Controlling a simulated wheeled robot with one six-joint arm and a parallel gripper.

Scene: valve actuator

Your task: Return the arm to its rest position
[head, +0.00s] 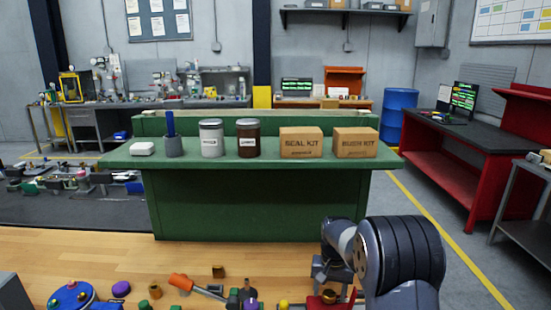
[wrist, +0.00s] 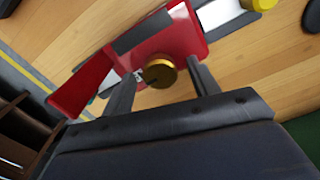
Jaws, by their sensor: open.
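My arm reaches in from the lower right of the head view, bent down over the wooden worktop (head: 90,245). In the wrist view my gripper (wrist: 160,70) is open, its two dark fingers apart. A round brass knob (wrist: 159,74) shows between the fingertips, with a gap on each side. It sits by a red valve part (wrist: 180,35), which also shows at the bottom of the head view (head: 345,304). I cannot tell how far the fingertips are above the knob. In the head view the fingers are partly hidden and small.
Loose parts lie along the worktop's near edge: an orange-handled screwdriver (head: 181,282), a blue disc part (head: 70,296) and a purple cap (head: 121,289). A green bench (head: 250,205) behind carries jars and kit boxes. The worktop's middle is clear.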

